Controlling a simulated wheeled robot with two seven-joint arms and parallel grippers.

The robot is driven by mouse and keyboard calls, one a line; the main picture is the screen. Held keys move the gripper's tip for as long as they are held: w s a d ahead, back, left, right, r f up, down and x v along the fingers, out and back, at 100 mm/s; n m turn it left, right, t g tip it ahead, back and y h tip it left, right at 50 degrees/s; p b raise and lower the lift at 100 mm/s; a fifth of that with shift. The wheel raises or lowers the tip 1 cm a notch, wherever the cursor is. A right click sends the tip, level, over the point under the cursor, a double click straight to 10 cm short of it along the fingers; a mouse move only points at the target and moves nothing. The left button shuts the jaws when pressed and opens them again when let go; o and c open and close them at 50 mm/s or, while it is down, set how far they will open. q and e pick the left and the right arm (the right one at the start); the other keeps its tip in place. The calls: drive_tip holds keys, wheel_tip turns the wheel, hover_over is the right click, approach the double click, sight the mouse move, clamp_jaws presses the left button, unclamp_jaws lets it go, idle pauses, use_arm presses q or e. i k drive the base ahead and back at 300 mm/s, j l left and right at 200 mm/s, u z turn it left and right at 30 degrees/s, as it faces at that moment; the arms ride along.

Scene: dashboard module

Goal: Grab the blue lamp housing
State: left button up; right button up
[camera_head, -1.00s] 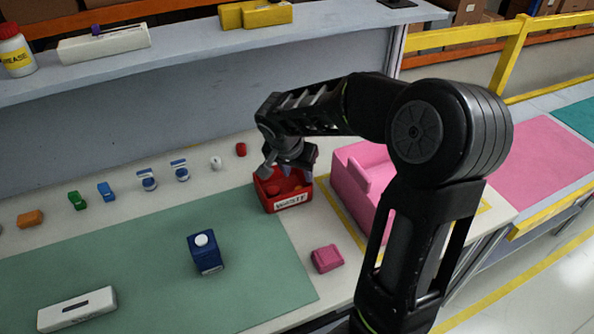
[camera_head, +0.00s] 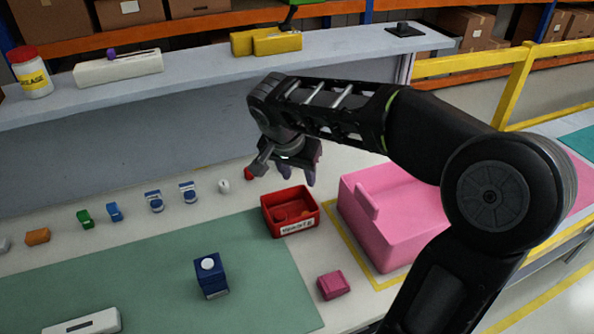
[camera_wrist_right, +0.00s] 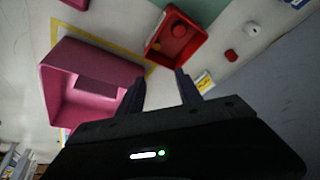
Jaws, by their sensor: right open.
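A dark blue box-shaped housing (camera_head: 211,278) with a round white knob on top stands upright on the green mat (camera_head: 130,285), in the lower middle of the head view. A smaller blue part (camera_head: 114,212) lies in the row behind the mat. My right gripper (camera_head: 298,178) is above the back of the red bin, to the right of and behind the dark blue housing, well apart from it. In the wrist view its two fingers (camera_wrist_right: 160,92) are spread with nothing between them. The blue housing is not in the wrist view. My left gripper is not in view.
A red bin (camera_head: 275,228) holding reddish parts stands right of the mat, also in the wrist view (camera_wrist_right: 150,47). A large pink box (camera_head: 400,235) and a small pink block (camera_head: 333,285) are nearby. A raised grey shelf (camera_head: 200,78) runs behind. The mat around the housing is clear.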

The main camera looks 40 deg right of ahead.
sight(210, 273)
drive_tip(key=k, duration=1)
